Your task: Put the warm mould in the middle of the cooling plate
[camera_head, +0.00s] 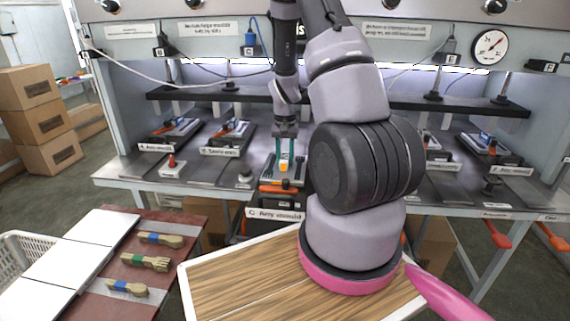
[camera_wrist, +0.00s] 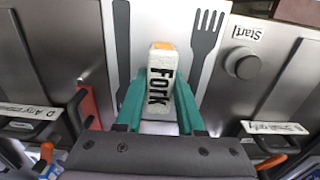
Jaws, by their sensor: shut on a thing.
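My gripper (camera_head: 285,148) reaches down over the middle station of the press bench. Its two teal fingers (camera_wrist: 157,108) are shut on a white block labelled "Fork" (camera_wrist: 159,85) with an orange end. The block also shows as a small white and orange shape (camera_head: 284,166) in the head view. Beneath it is a pale plate (camera_wrist: 145,20) with a dark fork outline (camera_wrist: 205,45) and a second outline on the left. I cannot tell whether the block touches that plate. I cannot make out for certain which surface is the cooling plate.
Other press stations stand left (camera_head: 222,138) and right (camera_head: 485,145). A round grey button (camera_wrist: 243,63) labelled "Start" is right of the pale plate. A wood-topped surface (camera_head: 240,275) lies in front.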

